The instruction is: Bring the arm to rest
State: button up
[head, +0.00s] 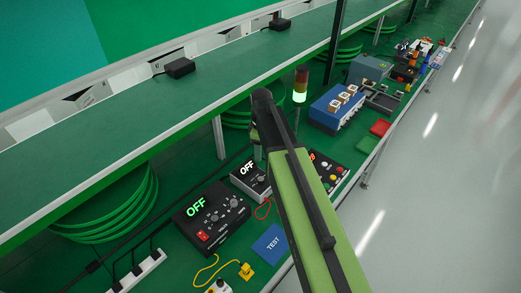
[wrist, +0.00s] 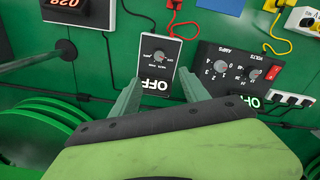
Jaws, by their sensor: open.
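My green arm (head: 315,215) reaches out over the green bench in the head view, with its dark joint at the far end. My gripper (wrist: 160,77) shows in the wrist view with its two grey-green fingers spread apart and nothing between them. The fingers point toward a small meter box (wrist: 155,55) reading OFF, which lies beyond and below them. I cannot tell the exact gap. In the head view this meter box (head: 250,178) stands just left of my arm, and my fingers are mostly hidden behind the arm's end.
A larger black power unit (head: 210,215) reading OFF stands nearby. A lit signal tower (head: 300,85), a blue unit (head: 335,108) and a red-display panel (head: 327,172) stand around the arm. A long shelf (head: 130,125) runs above the bench. Open grey floor lies right.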

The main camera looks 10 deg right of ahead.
jog(key=shift+f, duration=0.2)
jog(key=s+f+m+b, duration=0.3)
jog(key=s+m, duration=0.3)
jog(key=s, duration=0.1)
jog(key=s+f+m+b, duration=0.3)
jog(key=s+m, duration=0.2)
jog(key=s, duration=0.2)
jog(key=shift+s+a+m, duration=0.2)
jog(key=shift+s+m, duration=0.05)
jog(key=shift+m, duration=0.15)
dwell(1.1)
